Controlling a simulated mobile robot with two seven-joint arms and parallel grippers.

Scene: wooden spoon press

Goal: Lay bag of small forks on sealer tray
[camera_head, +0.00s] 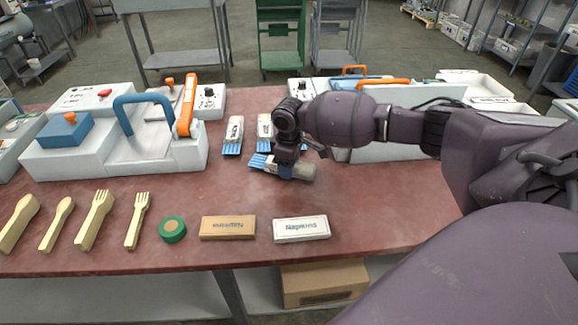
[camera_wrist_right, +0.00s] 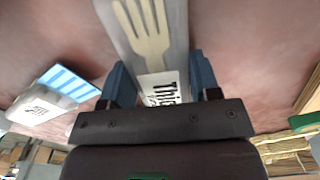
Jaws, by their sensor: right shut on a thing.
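My right gripper (camera_head: 287,168) is shut on the bag of small forks (camera_head: 305,172), near the table's middle. The bag's blue-striped end points left. In the right wrist view the bag (camera_wrist_right: 150,30) lies between the fingers, with a pale wooden fork and a printed label showing. I cannot tell whether the bag touches the table. The sealer (camera_head: 185,155) stands to the left, white with a blue handle (camera_head: 140,98) and an upright orange lever (camera_head: 187,105). Its pale tray (camera_head: 135,145) looks empty. My left gripper is not in view.
Two more blue-striped bags (camera_head: 233,136) (camera_head: 264,128) lie behind the gripper. A row of wooden cutlery (camera_head: 95,218), a green roll (camera_head: 172,229) and two napkin packs (camera_head: 228,228) (camera_head: 301,228) line the front. White bins (camera_head: 375,150) stand right. Red tabletop (camera_head: 245,190) is clear between.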

